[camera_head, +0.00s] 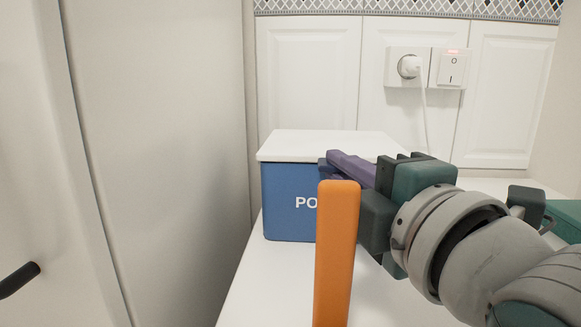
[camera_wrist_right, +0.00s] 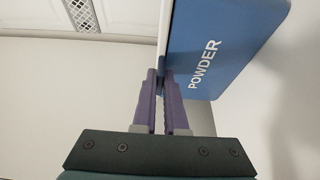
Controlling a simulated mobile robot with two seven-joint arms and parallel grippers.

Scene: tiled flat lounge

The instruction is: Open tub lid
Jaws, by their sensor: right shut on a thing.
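The tub (camera_head: 285,205) is a blue box on the white counter, with part of a label reading "PO" showing. Its flat white lid (camera_head: 320,145) lies on top and looks closed. My right gripper (camera_head: 335,163) has purple fingers at the tub's front right, at lid height. In the right wrist view, the fingers (camera_wrist_right: 160,75) are shut on the lid's edge (camera_wrist_right: 165,28), beside the blue tub wall (camera_wrist_right: 225,45) marked "POWDER". The lid's far side is hidden in that view. My left gripper is out of view.
An orange upright bar (camera_head: 337,255) stands in front of the tub and hides part of it. A tall pale panel (camera_head: 160,150) closes off the left. A socket with a plug (camera_head: 409,67) and a switch (camera_head: 451,68) are on the back wall. The counter (camera_head: 265,290) is bare at front left.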

